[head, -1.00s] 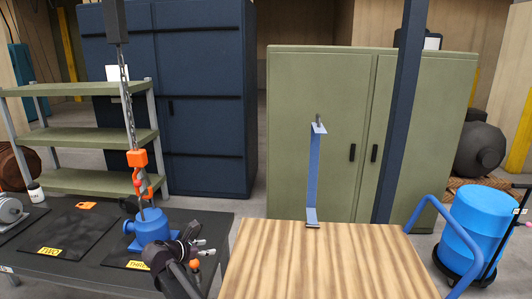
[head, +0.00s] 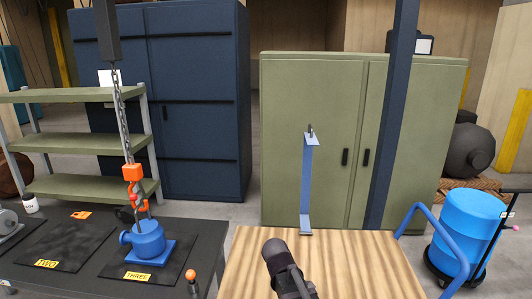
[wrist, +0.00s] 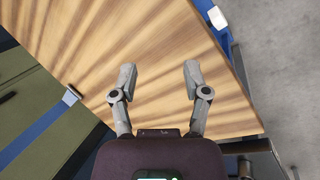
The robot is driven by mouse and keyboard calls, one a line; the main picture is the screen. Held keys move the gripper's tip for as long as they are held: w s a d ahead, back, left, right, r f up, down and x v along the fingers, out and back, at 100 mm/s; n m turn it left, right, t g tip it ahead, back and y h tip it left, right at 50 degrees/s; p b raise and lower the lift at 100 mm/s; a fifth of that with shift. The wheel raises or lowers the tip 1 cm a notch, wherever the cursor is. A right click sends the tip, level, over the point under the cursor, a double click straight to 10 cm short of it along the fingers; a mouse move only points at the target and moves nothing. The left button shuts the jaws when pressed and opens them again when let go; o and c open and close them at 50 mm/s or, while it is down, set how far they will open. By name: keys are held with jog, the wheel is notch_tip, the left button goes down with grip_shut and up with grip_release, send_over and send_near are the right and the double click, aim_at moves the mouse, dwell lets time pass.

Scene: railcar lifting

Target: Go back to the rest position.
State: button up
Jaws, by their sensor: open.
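My gripper (wrist: 158,82) shows in the wrist view with its two grey fingers spread apart and nothing between them. It is over the striped wooden tabletop (wrist: 150,35). In the head view a dark part of my arm rises in front of the wooden tabletop (head: 340,262); the fingers are hidden there. The blue valve-like body (head: 148,238) stands on the mat marked THREE, with the orange hook (head: 133,174) and chain hanging above it, apart from my arm.
A blue bracket stand (head: 307,180) rises at the tabletop's back edge. A blue post (head: 392,120) stands behind it. A blue barrel (head: 468,232) on a cart is at the right. The dark bench (head: 205,240) with mats is at the left. Green cabinets (head: 320,100) close off the back.

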jog(key=s+d+r+m+g+y+p, duration=0.1)
jog(key=s+d+m+y, duration=0.3)
jog(key=s+d+m, duration=0.4)
jog(key=shift+s+r+m+g+p, duration=0.3)
jog(key=shift+s+m+g+p, duration=0.15)
jog(key=shift+p, duration=0.3)
